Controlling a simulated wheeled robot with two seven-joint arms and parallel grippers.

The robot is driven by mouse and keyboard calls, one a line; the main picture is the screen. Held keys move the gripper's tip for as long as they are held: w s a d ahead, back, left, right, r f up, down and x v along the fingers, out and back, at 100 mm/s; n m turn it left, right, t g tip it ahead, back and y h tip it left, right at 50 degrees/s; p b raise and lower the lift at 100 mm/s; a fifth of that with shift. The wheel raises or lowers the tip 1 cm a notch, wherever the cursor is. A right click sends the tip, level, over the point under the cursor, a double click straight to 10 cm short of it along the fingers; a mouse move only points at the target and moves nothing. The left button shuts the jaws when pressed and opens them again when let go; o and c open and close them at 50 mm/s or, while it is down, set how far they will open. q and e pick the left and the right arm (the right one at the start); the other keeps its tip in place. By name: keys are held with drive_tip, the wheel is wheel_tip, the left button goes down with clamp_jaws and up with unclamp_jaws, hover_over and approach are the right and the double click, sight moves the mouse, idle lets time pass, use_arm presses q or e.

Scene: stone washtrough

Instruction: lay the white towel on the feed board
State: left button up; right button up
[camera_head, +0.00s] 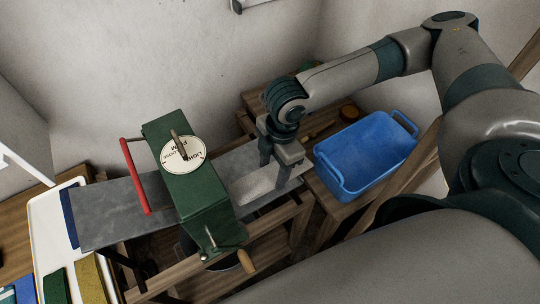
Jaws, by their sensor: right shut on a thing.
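The grey feed board (232,163) sticks out to the right of a green wringer (197,195) with a round white label. My right gripper (273,171) points down over the board's right part and is shut. A pale, flat patch that looks like the white towel (259,184) lies low against the board at its fingertips. The towel's edges blend with the grey surface, and the fingers partly hide it. I cannot tell how much of it touches the board. My left gripper is not in view.
A blue basket (365,155) stands on a wooden bench at right, close to my right arm. The wringer has a red handle (135,176) and a crank with a wooden grip (246,261). Folded cloths, including a yellow one (90,281), lie on a white tray (44,232) at lower left.

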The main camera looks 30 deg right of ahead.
idle(0.5)
drive_tip(key=m, duration=0.1)
drive_tip(key=w+r+m, duration=0.1)
drive_tip(key=r+m+b, duration=0.1)
drive_tip(key=m, duration=0.1)
drive_tip(key=shift+w+a, duration=0.15)
drive_tip(key=shift+w, duration=0.15)
drive_tip(key=m, duration=0.1)
drive_tip(key=w+r+m, duration=0.1)
drive_tip(key=m, duration=0.1)
drive_tip(key=r+m+b, duration=0.1)
drive_tip(key=m, duration=0.1)
drive_tip(key=shift+w+a+r+t+h, duration=0.1)
drive_tip(key=shift+w+r+t+h, duration=0.1)
drive_tip(key=shift+w+t+h, duration=0.1)
drive_tip(key=shift+w+r+m+t+h+b, duration=0.25)
drive_tip(key=shift+r+m, duration=0.5)
drive_tip(key=shift+m, duration=0.75)
drive_tip(key=shift+w+r+m+b, duration=0.3)
drive_tip(key=shift+r+m, duration=0.5)
drive_tip(key=shift+m, duration=0.7)
drive_tip(key=shift+w+r+m+t+h+b, duration=0.25)
drive_tip(key=shift+r+m, duration=0.5)
drive_tip(key=shift+m, duration=0.75)
drive_tip(key=shift+r, duration=0.1)
drive_tip(key=shift+a, duration=0.1)
